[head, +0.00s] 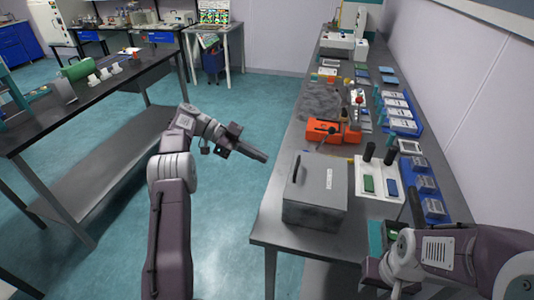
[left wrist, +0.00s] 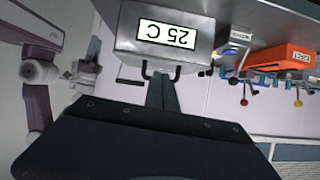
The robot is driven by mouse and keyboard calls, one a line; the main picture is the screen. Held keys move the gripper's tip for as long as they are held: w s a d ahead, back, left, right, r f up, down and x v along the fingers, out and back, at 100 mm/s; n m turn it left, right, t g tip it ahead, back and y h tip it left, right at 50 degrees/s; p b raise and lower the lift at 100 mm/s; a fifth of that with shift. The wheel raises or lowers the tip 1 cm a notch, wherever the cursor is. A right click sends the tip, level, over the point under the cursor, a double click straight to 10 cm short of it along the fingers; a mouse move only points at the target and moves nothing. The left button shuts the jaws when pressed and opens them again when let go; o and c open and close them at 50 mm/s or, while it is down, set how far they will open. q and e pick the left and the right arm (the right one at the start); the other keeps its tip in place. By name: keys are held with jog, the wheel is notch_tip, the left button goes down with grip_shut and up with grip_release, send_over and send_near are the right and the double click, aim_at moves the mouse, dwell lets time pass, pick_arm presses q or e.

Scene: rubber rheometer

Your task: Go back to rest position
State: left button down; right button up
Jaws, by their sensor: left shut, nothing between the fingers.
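My left gripper (head: 262,156) is shut and empty. It hangs over the open floor, left of the long bench and apart from it. In the left wrist view its dark fingers (left wrist: 160,112) sit together, with nothing between them. My right gripper (head: 396,236) is at the lower right by the near end of the bench. It is small and partly covered by its own arm, so its jaws cannot be made out.
A grey box (head: 318,182) stands at the bench's near left edge; its "25 C" label (left wrist: 167,36) shows in the left wrist view. An orange device (head: 334,131) is behind it. Blue trays (head: 432,206) line the wall side. A dark table (head: 90,92) stands left, with clear floor between.

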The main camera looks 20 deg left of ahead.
pick_arm(q)
jog(key=d+r+m+p, duration=0.1)
jog(key=d+r+m, duration=0.1)
jog(key=d+r, duration=0.4)
jog(key=s+d+r+n+g+y+p, duration=0.1)
jog(key=s+d+r+g+y, duration=0.15)
jog(key=s+d, duration=0.45)
jog(key=s+a+f+n+y+p, duration=0.1)
jog(key=s+a+f+n+y, duration=0.2)
jog(key=s+f+n+y, duration=0.65)
jog(key=s+a+f+n+t, duration=0.3)
jog(key=s+a+f+n, duration=0.6)
jog(key=n, duration=0.1)
jog(key=shift+f+y, duration=0.2)
jog(key=shift+y, duration=0.1)
